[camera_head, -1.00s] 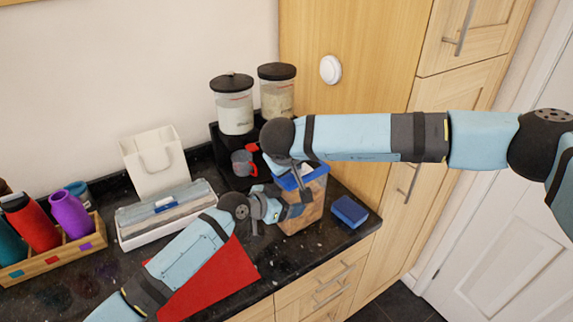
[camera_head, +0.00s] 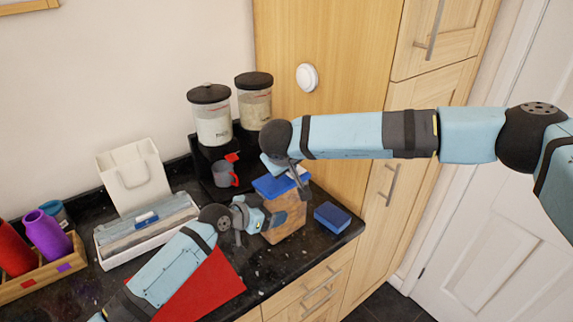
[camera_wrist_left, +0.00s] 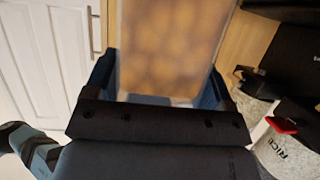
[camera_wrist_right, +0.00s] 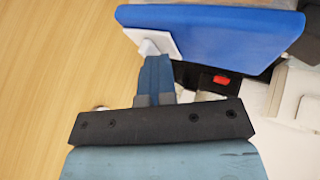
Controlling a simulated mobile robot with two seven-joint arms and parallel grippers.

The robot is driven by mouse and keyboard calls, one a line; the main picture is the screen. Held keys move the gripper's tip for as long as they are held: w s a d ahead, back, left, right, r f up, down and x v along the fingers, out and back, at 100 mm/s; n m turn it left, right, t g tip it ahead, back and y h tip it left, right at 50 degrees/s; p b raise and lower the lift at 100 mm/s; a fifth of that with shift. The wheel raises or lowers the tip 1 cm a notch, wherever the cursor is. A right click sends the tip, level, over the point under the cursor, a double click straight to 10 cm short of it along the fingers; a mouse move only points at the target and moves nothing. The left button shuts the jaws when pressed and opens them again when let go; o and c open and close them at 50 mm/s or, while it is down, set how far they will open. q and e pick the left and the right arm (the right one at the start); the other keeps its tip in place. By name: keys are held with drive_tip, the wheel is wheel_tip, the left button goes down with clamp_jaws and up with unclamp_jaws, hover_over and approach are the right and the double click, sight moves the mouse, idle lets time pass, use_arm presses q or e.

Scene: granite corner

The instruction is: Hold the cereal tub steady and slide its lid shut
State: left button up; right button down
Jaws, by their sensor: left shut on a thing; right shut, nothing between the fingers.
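The cereal tub (camera_head: 290,217), clear with brown cereal inside, stands upright near the counter's right edge. It fills the top of the left wrist view (camera_wrist_left: 172,45). My left gripper (camera_head: 268,219) is shut on the tub, one finger on each side. The blue lid (camera_head: 269,187) lies at the tub's top; how far it covers the opening is hard to tell. In the right wrist view the lid (camera_wrist_right: 215,30) has a white tab (camera_wrist_right: 155,42). My right gripper (camera_wrist_right: 156,72) is shut and empty, its fingertips at this tab, seemingly touching it.
A blue sponge (camera_head: 332,218) lies right of the tub, near the counter edge. A red mat (camera_head: 208,288) lies in front, and a white tray (camera_head: 125,252) is at left.

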sight(277, 182)
drive_tip(key=s+a, duration=0.2)
drive_tip(key=shift+s+a, duration=0.15)
drive_tip(key=shift+a, duration=0.25)
drive_tip(key=v, duration=1)
drive_tip(key=shift+s+a, duration=0.1)
drive_tip(key=shift+a, duration=0.05)
